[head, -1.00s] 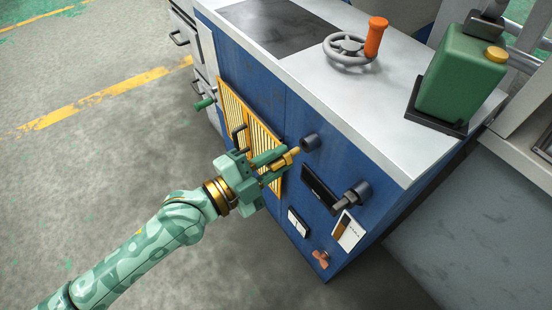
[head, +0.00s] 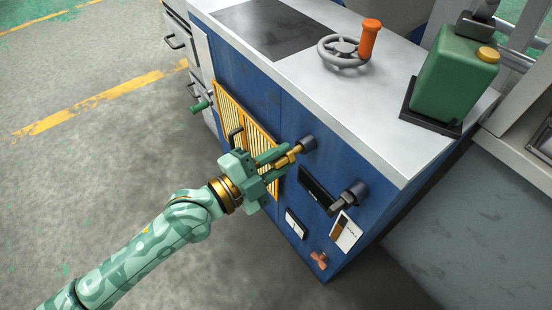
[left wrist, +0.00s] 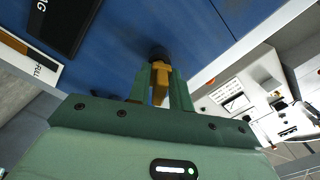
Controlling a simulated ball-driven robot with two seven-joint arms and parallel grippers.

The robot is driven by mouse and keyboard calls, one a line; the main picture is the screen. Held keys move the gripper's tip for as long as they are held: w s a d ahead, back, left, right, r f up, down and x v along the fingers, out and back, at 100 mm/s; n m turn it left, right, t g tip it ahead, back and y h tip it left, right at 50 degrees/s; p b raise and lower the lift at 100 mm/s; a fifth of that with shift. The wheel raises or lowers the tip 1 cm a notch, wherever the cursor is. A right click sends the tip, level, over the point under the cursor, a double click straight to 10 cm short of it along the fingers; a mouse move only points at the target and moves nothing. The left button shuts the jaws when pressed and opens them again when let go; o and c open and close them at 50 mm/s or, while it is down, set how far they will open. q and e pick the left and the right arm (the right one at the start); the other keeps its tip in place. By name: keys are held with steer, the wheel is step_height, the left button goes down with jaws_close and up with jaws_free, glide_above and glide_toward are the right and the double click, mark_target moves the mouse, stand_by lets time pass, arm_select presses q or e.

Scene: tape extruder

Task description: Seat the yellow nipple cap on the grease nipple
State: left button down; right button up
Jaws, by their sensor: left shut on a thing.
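My left gripper (head: 276,161) is at the blue front of the machine, its fingers shut on the yellow nipple cap (head: 289,157). The cap also shows in the left wrist view (left wrist: 160,78) between the green fingers. Its far end is at or very close to a dark round fitting (head: 307,144) on the blue panel, which appears to hold the grease nipple. That fitting also shows in the left wrist view (left wrist: 159,54). The nipple is hidden, and I cannot tell whether the cap touches it. My right gripper is not in view.
The yellow-framed grille (head: 247,140) with a dark handle is just left of the gripper. A dark knob (head: 351,196) sticks out to the right, with labels and an orange valve handle (head: 319,260) below. The handwheel (head: 343,50) and green can (head: 452,77) stand on top.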

arm_select(q)
steer(key=shift+x, duration=0.95)
steer(key=c, duration=1.2)
jaws_free()
steer(key=p+v, duration=0.2)
steer(key=v, duration=1.4)
steer(key=shift+a, duration=0.15)
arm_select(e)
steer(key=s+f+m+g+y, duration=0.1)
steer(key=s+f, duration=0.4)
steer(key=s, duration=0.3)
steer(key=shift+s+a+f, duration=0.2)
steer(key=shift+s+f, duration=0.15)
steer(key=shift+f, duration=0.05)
